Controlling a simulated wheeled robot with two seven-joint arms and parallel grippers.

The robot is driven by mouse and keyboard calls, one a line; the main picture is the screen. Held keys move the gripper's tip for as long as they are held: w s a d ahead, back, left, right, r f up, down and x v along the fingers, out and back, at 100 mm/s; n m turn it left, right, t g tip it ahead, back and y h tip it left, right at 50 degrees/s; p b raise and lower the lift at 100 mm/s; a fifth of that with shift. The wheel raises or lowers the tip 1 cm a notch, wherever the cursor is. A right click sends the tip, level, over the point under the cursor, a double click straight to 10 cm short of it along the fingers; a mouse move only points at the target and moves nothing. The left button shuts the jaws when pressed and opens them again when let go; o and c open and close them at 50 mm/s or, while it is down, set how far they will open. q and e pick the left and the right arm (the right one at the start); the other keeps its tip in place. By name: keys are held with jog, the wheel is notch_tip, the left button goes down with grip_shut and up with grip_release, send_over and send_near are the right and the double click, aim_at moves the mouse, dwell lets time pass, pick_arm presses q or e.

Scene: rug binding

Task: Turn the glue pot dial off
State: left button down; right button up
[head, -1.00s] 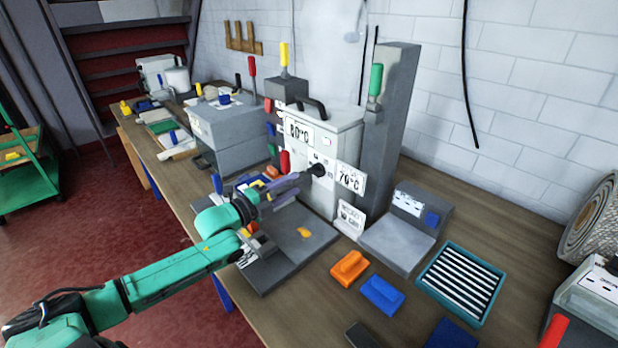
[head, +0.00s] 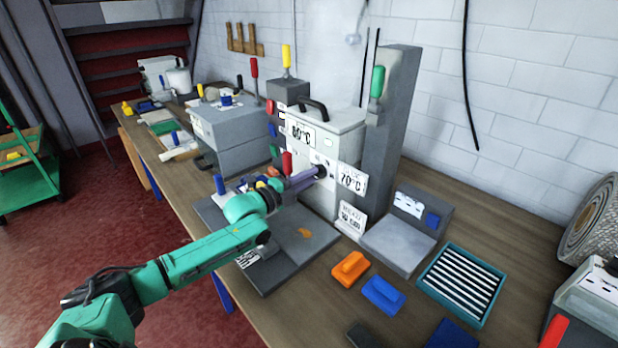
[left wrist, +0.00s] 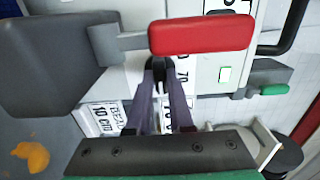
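The glue pot (head: 340,137) is a pale grey box on the bench with 80°C and 70°C labels on its front. Its black dial (left wrist: 160,70) shows in the left wrist view, at the ends of my left gripper's purple fingers. My left gripper (head: 320,171) reaches the pot's front in the head view and covers most of the dial. The fingers have a visible gap between them, with a tip on either side of the dial. Whether they press on it is unclear. The dial's pointer is hidden. My right gripper is not in view.
A red-handled lever (left wrist: 202,34) crosses close above the fingers in the left wrist view. A grey post with a green handle (head: 377,82) stands right of the pot. Orange (head: 350,268) and blue (head: 383,294) blocks and a teal tray (head: 432,284) lie in front.

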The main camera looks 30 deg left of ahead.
pick_arm(q)
jog(key=shift+n, duration=0.4)
jog(key=shift+n+b, duration=0.5)
jog(key=shift+n, duration=17)
